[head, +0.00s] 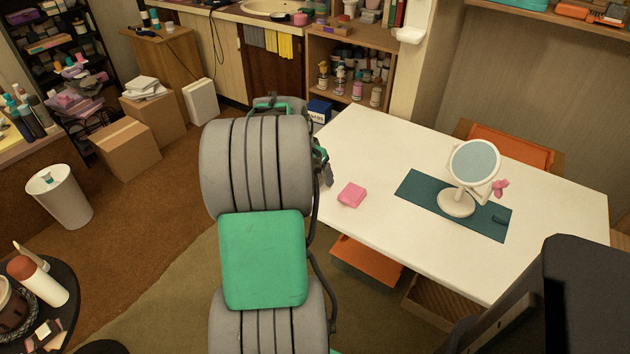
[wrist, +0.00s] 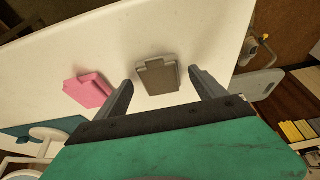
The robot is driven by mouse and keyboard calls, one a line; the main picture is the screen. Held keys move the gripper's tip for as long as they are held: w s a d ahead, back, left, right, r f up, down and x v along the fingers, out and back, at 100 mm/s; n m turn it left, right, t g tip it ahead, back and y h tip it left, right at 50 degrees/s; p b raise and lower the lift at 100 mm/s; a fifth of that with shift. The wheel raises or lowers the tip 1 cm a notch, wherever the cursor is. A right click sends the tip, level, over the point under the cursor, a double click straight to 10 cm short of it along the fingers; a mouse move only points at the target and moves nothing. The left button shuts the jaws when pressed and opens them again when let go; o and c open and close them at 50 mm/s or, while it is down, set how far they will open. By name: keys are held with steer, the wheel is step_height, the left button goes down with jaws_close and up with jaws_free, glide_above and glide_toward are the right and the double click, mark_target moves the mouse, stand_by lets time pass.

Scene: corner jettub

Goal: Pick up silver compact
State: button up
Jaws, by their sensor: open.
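The silver compact (wrist: 157,76), a flat grey-brown case with a small tab, lies on the white table (wrist: 100,58) in the wrist view. My gripper (wrist: 161,79) is open, with one finger on each side of the compact in the picture. I see no contact between the fingers and the compact, and the height above the table is hard to tell. In the head view my arm hides the compact, and only part of my gripper (head: 325,170) shows at the left edge of the table.
A pink case (head: 351,195) lies near the compact, to its left in the wrist view. A round white mirror (head: 457,203) stands on a teal mat (head: 420,190) farther along the table. An orange chair (head: 366,260) is tucked under the near side. Shelves stand behind.

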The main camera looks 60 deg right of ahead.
steer(key=shift+d+f, duration=0.15)
steer(key=shift+f, duration=0.15)
steer(key=shift+r, duration=0.1)
steer(key=c, duration=1.6)
